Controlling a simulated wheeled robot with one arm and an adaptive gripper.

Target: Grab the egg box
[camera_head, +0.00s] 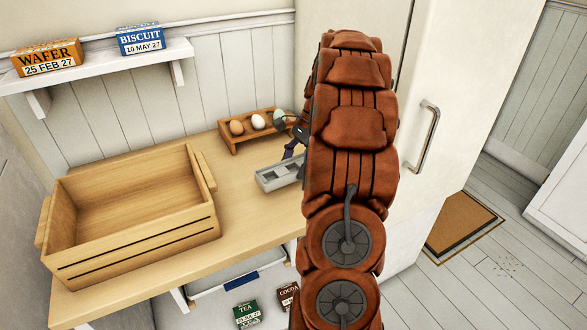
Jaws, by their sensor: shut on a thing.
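A grey box with hollows, which I take to be the egg box (268,183), shows at the middle of the wooden counter, left of my arm. Its right end is hidden behind my arm. My gripper (292,152) is mostly hidden by my brown arm; its dark fingers come down at the box's back right side and are shut on it. I cannot tell whether the box rests on the counter or is slightly raised.
A wooden rack (233,146) with several eggs stands just behind the grey box. A large open wooden crate (140,240) fills the counter's left. A wall shelf holds a wafer box (47,57) and a biscuit box (140,38). A white cabinet (440,80) stands right.

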